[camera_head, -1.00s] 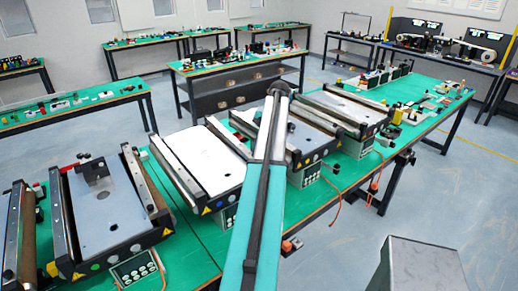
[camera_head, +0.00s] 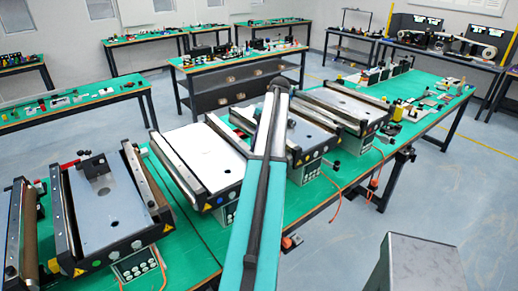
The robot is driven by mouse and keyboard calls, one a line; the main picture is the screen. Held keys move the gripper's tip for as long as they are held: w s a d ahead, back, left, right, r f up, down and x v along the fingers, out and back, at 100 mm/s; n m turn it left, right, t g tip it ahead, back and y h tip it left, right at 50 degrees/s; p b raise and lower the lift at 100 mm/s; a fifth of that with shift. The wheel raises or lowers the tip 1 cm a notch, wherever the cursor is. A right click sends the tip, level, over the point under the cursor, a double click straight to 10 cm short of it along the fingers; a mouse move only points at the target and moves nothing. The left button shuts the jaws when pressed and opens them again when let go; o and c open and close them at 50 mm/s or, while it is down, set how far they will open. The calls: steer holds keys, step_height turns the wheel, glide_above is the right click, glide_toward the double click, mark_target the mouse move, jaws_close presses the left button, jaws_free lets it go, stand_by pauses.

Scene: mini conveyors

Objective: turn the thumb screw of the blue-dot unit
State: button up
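The conveyor unit with the white belt (camera_head: 203,152) stands left of my arm on the green table. A small blue dot seems to show on its dark front end (camera_head: 222,199), beside a yellow warning triangle. Its thumb screw is too small to make out. My teal and grey arm reaches up the middle of the view and covers part of the unit to its right. My gripper cannot be seen; the far end of the visible arm is a dark joint.
Grey-belted conveyor units stand on both sides: one with a green dot (camera_head: 137,244) at left, others at right (camera_head: 345,106). Control boxes (camera_head: 135,266) and orange cables hang at the table's front edge. A grey block (camera_head: 420,264) stands at lower right. Open floor lies right of the table.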

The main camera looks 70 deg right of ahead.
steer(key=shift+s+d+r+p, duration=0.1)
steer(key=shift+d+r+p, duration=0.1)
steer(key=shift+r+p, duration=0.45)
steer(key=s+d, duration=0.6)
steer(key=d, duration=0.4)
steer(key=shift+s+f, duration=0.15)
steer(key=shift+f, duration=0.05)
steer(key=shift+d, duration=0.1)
